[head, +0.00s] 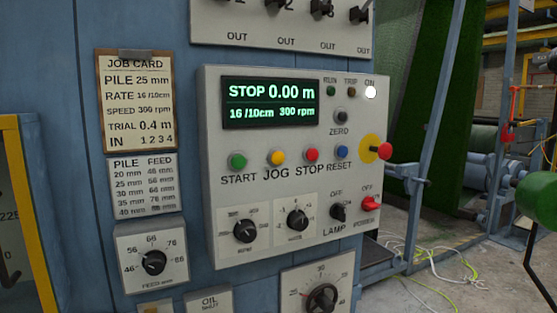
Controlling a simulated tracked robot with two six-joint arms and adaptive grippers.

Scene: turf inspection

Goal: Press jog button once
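The jog button (277,158) is a yellow round button above the label JOG on the grey control panel (215,200). It sits between the green START button (237,160) and the red STOP button (312,154). A blue RESET button (342,152) is further right. The green-lit display (270,103) above reads STOP 0.00 m, 16/10cm, 300 rpm. The white ON lamp (370,92) is bright, while the RUN and TRIP lamps look dark. Nothing covers the jog button. Neither gripper shows in the head view.
A red emergency button on a yellow disc (370,145) juts from the panel's right side. Knobs, including the RPM knob (245,229) and red POWER switch (371,203), stick out below the buttons. A job card (136,100) hangs at left. Cables (440,265) lie on the floor.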

